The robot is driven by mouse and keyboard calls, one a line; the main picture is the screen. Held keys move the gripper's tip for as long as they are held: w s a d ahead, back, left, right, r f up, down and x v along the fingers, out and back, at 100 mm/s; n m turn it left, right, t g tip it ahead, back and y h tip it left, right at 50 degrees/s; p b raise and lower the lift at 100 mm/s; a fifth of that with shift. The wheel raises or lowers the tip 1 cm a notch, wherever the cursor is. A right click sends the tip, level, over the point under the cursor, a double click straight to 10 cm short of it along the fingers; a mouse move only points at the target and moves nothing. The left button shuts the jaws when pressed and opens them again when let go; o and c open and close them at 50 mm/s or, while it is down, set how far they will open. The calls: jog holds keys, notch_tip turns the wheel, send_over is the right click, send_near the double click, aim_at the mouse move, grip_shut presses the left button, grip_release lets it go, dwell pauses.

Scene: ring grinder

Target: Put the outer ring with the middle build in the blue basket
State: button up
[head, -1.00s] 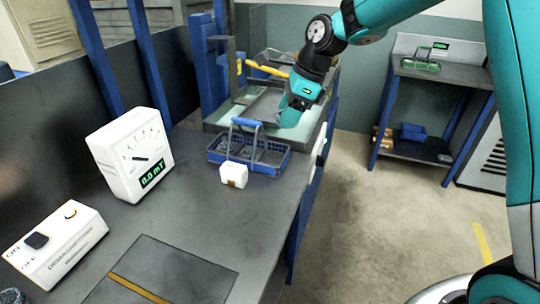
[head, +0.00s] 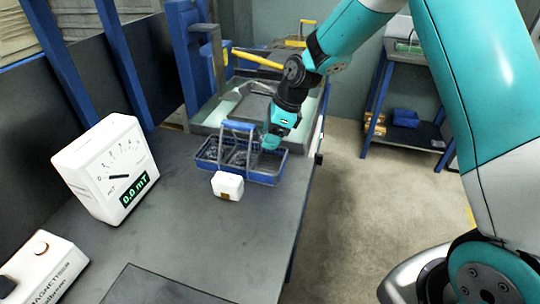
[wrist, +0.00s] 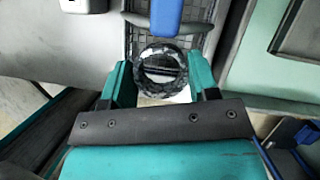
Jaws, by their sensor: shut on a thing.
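The blue basket (head: 262,179) stands on the grey bench, with wire-like compartments and a raised blue handle (head: 238,127). My gripper (head: 270,143) is over the basket's right part, close above it. In the wrist view my gripper (wrist: 161,72) is shut on a dark ring (wrist: 160,91), one teal finger on each side. The basket's mesh floor (wrist: 148,42) shows beyond the ring, and the blue handle shows at the top. The ring is hidden in the head view. I cannot compare its build with other rings.
A white block (head: 228,186) stands at the basket's front. A white mT meter (head: 104,170) reading 0.0 and a demagnetiser box (head: 45,270) are on the left. A machine with a tray and yellow lever (head: 257,59) stands behind the basket. The bench front is clear.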

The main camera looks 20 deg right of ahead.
notch_tip(320, 180, down, 8)
jog(key=shift+r+p, duration=0.2)
jog(key=shift+p, duration=0.15)
